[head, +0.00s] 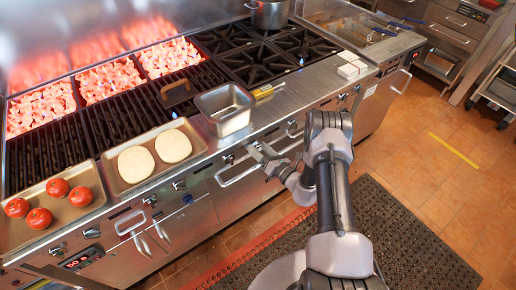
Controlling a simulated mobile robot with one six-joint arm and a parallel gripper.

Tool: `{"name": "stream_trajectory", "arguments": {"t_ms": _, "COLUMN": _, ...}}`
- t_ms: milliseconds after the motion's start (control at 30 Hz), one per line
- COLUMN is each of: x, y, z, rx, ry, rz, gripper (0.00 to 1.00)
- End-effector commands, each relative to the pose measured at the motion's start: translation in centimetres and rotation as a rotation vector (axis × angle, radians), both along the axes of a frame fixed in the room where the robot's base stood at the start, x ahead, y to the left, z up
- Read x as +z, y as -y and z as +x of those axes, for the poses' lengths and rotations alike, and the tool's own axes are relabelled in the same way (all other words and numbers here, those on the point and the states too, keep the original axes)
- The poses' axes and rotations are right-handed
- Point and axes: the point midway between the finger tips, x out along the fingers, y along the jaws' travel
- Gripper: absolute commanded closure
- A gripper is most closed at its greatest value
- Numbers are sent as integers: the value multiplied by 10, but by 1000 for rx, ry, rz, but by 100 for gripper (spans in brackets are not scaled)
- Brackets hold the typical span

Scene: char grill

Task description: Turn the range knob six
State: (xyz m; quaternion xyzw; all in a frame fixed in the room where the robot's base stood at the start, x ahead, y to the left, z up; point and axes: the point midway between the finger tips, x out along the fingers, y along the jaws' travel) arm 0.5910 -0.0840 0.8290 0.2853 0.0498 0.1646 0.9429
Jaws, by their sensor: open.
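Several metal control knobs line the front panel of the grill and range. One knob (179,184) sits below the tray of buns, another knob (228,159) just left of my gripper, and more sit farther right, including one knob (342,97). I cannot read any number on them, so I cannot tell which is knob six. My gripper (257,152) is open at the front panel, below the metal pan. The gripper and wrist hide part of the panel, and I cannot tell whether the fingers touch a knob.
A metal pan (224,106), a tray (115,183) with two buns and a tray (91,180) with tomatoes stand along the front ledge. Handles (235,177) stick out below the knobs. Burners and hot grates lie behind.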

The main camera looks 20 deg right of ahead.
Motion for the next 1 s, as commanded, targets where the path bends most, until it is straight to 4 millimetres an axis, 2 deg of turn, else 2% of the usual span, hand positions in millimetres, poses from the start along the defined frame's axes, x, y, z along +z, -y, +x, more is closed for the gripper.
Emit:
{"name": "stream_trajectory", "arguments": {"t_ms": 67, "x": 0, "y": 0, "z": 0, "rx": 0, "ry": 0, "rz": 0, "gripper": 35}}
{"name": "stream_trajectory", "arguments": {"t_ms": 100, "x": 0, "y": 0, "z": 0, "rx": 0, "ry": 0, "rz": 0, "gripper": 38}}
{"name": "stream_trajectory", "arguments": {"t_ms": 400, "x": 0, "y": 0, "z": -1, "rx": 0, "ry": 0, "rz": 0, "gripper": 97}}
{"name": "stream_trajectory", "arguments": {"t_ms": 667, "x": -1, "y": 0, "z": -1, "rx": 1, "ry": -9, "rz": 32, "gripper": 97}}
{"name": "stream_trajectory", "arguments": {"t_ms": 1000, "x": -3, "y": 1, "z": 0, "rx": 0, "ry": -67, "rz": 251, "gripper": 97}}
